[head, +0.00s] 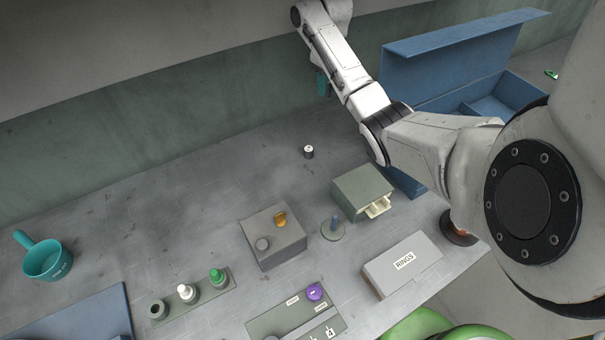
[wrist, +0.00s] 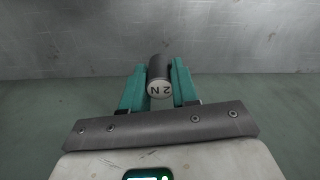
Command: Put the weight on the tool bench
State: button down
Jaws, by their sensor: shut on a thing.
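My gripper (head: 322,83) is high at the back of the scene, near the green wall, with its teal fingers partly hidden by my arm. In the wrist view, my gripper (wrist: 160,88) is shut on a weight (wrist: 160,90), a dark grey cylinder with a pale end face marked "2 N". The held weight cannot be made out in the head view. The grey bench top (head: 200,200) lies below and in front of the gripper.
A small dark cylinder with a pale top (head: 308,152) stands on the bench. Nearer are a grey box with knobs (head: 275,240), a drawer box (head: 362,190) and a RINGS box (head: 402,264). A teal pot (head: 48,262) stands left; a blue case (head: 450,75) stands right. The back left is clear.

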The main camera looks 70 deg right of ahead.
notch_tip(320, 180, down, 6)
jog(key=shift+d+r, duration=0.1)
jog(key=shift+f+p, duration=0.35)
jog(key=shift+f, duration=1.6)
jog(key=shift+f, duration=0.1)
jog(key=c, duration=0.8)
grip_release()
jog(key=shift+c, duration=0.2)
notch_tip(320, 180, up, 12)
jog(key=shift+r, duration=0.1)
